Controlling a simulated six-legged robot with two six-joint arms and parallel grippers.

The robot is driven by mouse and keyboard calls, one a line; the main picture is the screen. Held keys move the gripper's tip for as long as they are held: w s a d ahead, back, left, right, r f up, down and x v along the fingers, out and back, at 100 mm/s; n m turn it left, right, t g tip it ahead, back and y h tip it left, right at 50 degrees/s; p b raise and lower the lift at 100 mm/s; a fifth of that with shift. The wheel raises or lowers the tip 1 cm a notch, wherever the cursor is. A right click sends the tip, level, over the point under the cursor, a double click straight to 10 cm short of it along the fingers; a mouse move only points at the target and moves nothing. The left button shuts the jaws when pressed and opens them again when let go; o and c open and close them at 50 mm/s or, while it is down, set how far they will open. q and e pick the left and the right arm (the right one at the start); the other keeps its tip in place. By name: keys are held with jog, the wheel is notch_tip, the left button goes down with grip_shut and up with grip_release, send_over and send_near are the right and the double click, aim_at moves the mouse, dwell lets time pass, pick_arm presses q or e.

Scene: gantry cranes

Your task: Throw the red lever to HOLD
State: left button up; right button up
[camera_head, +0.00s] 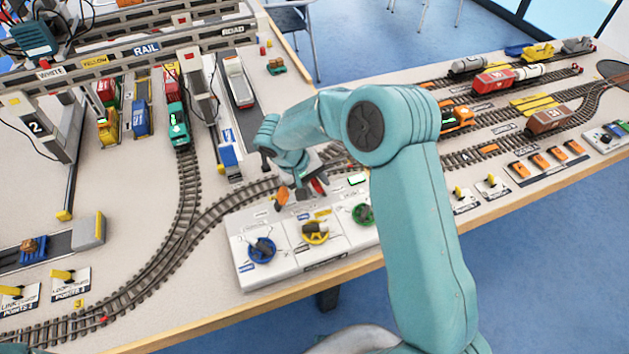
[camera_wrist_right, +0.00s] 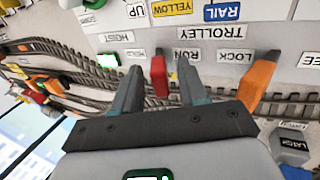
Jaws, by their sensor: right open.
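The red lever (camera_wrist_right: 159,75) stands up from the white control console (camera_head: 262,284), between a RUN label (camera_wrist_right: 187,56) and a small label (camera_wrist_right: 135,53) that I cannot read fully. It also shows in the head view (camera_head: 318,186), partly behind my right gripper (camera_head: 303,178). In the right wrist view my right gripper (camera_wrist_right: 161,66) is open, with one finger on each side of the red lever. I cannot tell whether either finger touches it. My left gripper is not in view.
Blue (camera_head: 262,250), yellow (camera_head: 315,232) and green (camera_head: 362,214) knobs sit on the console front. Curved track (camera_head: 185,235) runs behind the console.

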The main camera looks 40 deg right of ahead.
jog(key=shift+w+f, duration=0.1)
jog(key=shift+c, duration=0.9)
grip_shut()
jog(key=shift+d, duration=0.1)
jog(key=shift+s+d+r+y, duration=0.2)
jog(key=shift+d+r+y, duration=0.15)
jog(key=shift+d+y, duration=0.5)
jog(key=y, duration=0.1)
jog(key=d+y, duration=0.1)
jog(key=t+y+p, duration=0.1)
jog(key=shift+s+d+r+y, duration=0.1)
jog(key=shift+s+d+y, duration=0.1)
jog(key=shift+d+y, duration=0.15)
jog(key=shift+d+t+y, duration=0.3)
jog(key=shift+d+y, duration=0.1)
jog(key=shift+y, duration=0.3)
jog(key=shift+s+d+f+t+y+b, duration=0.1)
jog(key=shift+d+f+t+y+b, duration=0.15)
jog(key=shift+y, duration=0.35)
jog(key=shift+s+d+f+t+y+b, duration=0.1)
jog(key=shift+d+y+b, duration=0.25)
jog(key=shift+y, duration=0.25)
